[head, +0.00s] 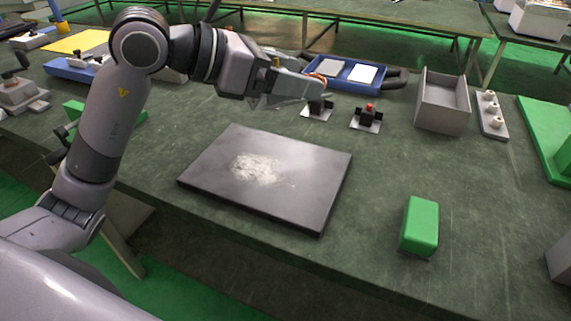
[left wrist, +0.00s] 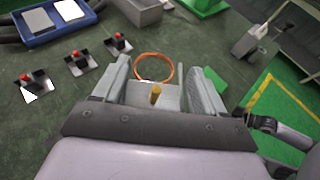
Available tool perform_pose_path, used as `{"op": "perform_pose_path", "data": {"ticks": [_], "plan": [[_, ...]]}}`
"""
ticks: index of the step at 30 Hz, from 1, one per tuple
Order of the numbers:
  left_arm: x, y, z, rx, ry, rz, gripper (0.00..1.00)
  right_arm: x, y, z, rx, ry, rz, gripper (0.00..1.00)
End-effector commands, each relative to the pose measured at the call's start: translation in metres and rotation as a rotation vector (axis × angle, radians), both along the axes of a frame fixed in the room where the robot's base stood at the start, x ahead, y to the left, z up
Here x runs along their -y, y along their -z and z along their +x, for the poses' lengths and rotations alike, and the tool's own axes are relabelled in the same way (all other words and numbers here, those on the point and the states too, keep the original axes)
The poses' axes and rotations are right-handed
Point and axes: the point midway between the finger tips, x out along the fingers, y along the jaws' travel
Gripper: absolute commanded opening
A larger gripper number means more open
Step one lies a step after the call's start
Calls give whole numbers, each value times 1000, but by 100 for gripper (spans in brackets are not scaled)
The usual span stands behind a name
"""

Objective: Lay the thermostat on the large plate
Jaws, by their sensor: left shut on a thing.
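My left gripper (head: 312,88) is above the bench, beyond the far edge of the large plate. It is shut on what looks like the thermostat, a small pale grey piece (left wrist: 172,97) with a brass-coloured peg and a thin orange ring. The piece sits between the two fingers in the left wrist view; the fingers partly hide it. In the head view its orange part (head: 318,78) shows by the fingertips. The large plate (head: 308,195) is a dark, flat slab on the bench with a white powdery patch in its middle. My right gripper is not in view.
Small red-button switches (head: 367,117) stand beyond the plate. A blue tray (head: 338,82), an open grey box (head: 443,102) and a white strip with knobs (head: 492,115) are behind. A green block (head: 420,226) stands right of the plate. The bench between plate and block is clear.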

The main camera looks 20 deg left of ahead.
Motion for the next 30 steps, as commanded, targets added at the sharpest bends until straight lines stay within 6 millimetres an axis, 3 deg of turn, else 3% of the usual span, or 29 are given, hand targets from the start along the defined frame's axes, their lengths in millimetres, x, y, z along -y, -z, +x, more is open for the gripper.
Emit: {"op": "perform_pose_path", "data": {"ticks": [1, 15, 23, 30], "plan": [[0, 14, 0, -6, 1, -2, 33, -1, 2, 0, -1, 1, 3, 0], [0, 112, 0, -3, -1, -3, 33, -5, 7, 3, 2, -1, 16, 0], [0, 131, 0, 1, -1, -2, 33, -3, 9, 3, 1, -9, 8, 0], [0, 164, 0, -1, -1, -1, 33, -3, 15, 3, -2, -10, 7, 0]]}}
